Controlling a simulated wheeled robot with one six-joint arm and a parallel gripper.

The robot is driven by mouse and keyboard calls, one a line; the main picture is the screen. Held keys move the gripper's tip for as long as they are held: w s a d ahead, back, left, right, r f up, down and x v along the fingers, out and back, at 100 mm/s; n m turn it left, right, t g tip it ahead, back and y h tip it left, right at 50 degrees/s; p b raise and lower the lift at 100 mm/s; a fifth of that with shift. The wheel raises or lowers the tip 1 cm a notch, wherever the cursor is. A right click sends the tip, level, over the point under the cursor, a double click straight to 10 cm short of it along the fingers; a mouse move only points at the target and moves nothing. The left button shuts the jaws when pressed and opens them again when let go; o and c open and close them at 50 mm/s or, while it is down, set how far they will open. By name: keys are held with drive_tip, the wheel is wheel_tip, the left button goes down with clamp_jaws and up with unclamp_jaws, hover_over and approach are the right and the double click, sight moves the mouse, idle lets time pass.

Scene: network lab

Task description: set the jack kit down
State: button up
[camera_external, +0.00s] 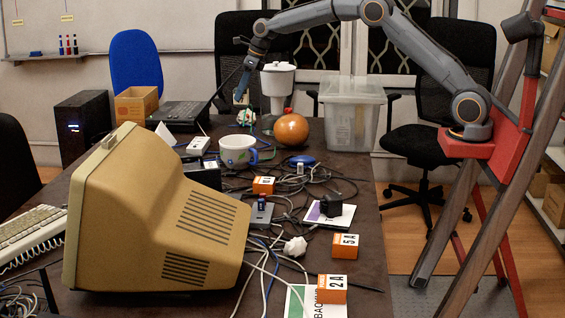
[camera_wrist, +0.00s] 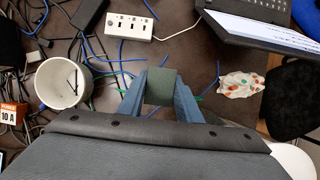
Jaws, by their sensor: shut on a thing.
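My gripper (camera_external: 239,98) reaches down over the far part of the table, beyond the white and blue mug (camera_external: 236,151). In the wrist view its two blue-grey fingers (camera_wrist: 160,76) are shut on a small dull green block (camera_wrist: 161,90), which I take to be the jack kit. The block sits between the fingers above the dark tabletop. In the external view it is too small to make out clearly. Whether it touches the table I cannot tell.
In the wrist view a white socket box (camera_wrist: 129,26) lies above the block, the mug (camera_wrist: 62,82) to its left and a spotted white thing (camera_wrist: 241,84) to its right. Thin cables run around it.

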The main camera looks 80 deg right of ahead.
wheel_tip(320, 180, down, 15)
drive_tip(key=shift+s+r+p, duration=0.1)
drive_tip(key=shift+p, duration=0.6)
drive_tip(key=o, duration=1.1)
drive_tip(key=shift+f, duration=0.2)
drive_tip(key=shift+c, duration=0.2)
drive_tip(key=shift+o, duration=0.3)
drive_tip(key=shift+r, duration=0.1)
drive_tip(key=shift+r, duration=0.25)
drive_tip(key=b+v, duration=0.1)
drive_tip(key=v, duration=1)
drive_tip(key=shift+s+r, duration=0.25)
drive_tip(key=shift+r, duration=0.05)
